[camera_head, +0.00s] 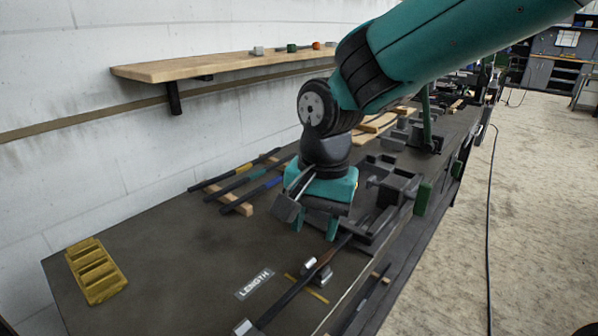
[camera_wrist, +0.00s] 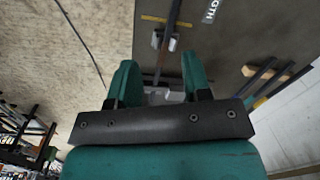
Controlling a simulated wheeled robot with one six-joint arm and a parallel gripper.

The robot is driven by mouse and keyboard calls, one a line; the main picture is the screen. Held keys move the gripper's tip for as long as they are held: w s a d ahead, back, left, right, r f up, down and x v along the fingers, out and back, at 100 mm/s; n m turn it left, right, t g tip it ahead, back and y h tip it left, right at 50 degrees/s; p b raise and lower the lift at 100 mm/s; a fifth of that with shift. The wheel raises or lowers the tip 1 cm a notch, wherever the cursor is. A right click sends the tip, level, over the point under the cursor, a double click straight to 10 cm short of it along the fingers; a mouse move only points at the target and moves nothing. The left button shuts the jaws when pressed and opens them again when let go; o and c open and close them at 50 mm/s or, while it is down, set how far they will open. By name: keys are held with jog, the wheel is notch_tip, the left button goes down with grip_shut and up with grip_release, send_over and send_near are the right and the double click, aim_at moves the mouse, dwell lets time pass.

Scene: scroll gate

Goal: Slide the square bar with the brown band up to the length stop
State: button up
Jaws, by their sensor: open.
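A dark bar (camera_head: 285,298) lies lengthwise along the front of the bench, and part of it shows between my fingers in the wrist view (camera_wrist: 163,58). A small brownish patch (camera_head: 309,263) shows beside small grey blocks (camera_head: 322,275) on its line; I cannot tell for sure that it is the brown band. A grey block (camera_head: 245,328) at the bar's near end, by the LENGTH label (camera_head: 254,284), looks like the length stop; any gap there is unclear. My gripper (camera_head: 316,226) is open above the bench, its teal fingers (camera_wrist: 159,62) apart and empty.
Several bars with yellow, green and blue bands (camera_head: 240,180) lie on wooden rests behind. A grey vise-like fixture (camera_head: 385,200) stands right of my gripper. A yellow slotted block (camera_head: 95,270) sits far left. Bare bench top lies between. A wooden shelf (camera_head: 190,68) hangs on the wall.

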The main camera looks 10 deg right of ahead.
aim_at(264, 318)
jog(key=w+f+m, duration=0.1)
jog(key=f, duration=0.4)
jog(key=w+f+m+p, duration=0.1)
jog(key=f+m, duration=0.1)
jog(key=f, duration=0.4)
jog(key=w+a+f+m+h+p, duration=0.1)
jog(key=w+f, duration=0.1)
jog(key=f, duration=0.4)
jog(key=shift+a, duration=0.1)
jog(key=shift+c, duration=0.3)
grip_shut()
jog(key=shift+s+a, duration=0.1)
jog(key=shift+s, duration=0.05)
jog(key=shift+s+a+p, duration=0.2)
jog(key=shift+s+a, duration=0.75)
jog(key=shift+a, duration=0.35)
jog(key=shift+s+a+p, duration=0.15)
jog(key=shift+s+a, duration=0.85)
jog(key=shift+a, duration=0.35)
jog(key=shift+s+a+p, duration=0.2)
jog(key=shift+s+a, duration=0.75)
jog(key=shift+a, duration=0.35)
